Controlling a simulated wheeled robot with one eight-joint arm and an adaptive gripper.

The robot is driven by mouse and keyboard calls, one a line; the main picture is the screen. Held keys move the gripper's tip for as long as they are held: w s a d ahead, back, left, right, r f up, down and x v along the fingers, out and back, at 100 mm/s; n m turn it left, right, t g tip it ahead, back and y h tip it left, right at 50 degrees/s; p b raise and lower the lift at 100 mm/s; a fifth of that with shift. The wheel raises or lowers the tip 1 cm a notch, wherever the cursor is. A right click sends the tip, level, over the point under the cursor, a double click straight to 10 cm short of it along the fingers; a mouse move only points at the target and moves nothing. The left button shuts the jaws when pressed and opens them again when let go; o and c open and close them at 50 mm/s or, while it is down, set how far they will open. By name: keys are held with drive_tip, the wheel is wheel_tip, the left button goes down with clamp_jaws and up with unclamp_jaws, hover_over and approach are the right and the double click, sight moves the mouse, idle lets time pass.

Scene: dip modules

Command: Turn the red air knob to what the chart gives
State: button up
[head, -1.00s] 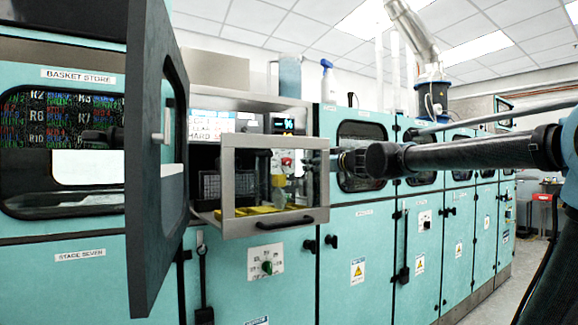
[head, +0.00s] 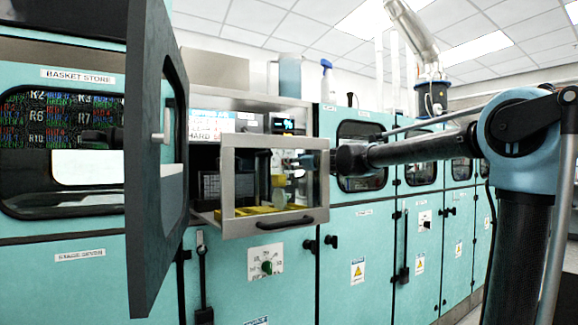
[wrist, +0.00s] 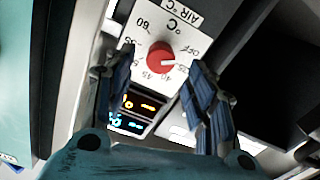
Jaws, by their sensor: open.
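The round red air knob (wrist: 160,57) sits on a white dial plate (wrist: 147,22) marked "AIR °C", with OFF and numbers up to 60 around it. A white mark on the knob appears to point right, near 35. My gripper (wrist: 163,85) is open, its blue-padded fingers on either side of the knob in the picture; I cannot tell if they touch it. In the head view my gripper (head: 305,162) is partly seen behind the clear front frame, and the knob is hidden. A printed chart (head: 211,123) is partly visible above, its text mostly unreadable.
Orange and blue digital displays (wrist: 138,104) sit beside the dial plate. The steel-framed clear front (head: 270,185) has a dark handle. A large dark-framed door (head: 155,160) stands open at left. A green knob (head: 266,267) is on the panel below.

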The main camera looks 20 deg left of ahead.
drive_tip(key=shift+x, duration=3)
drive_tip(key=shift+c, duration=0.6)
drive_tip(key=c, duration=1)
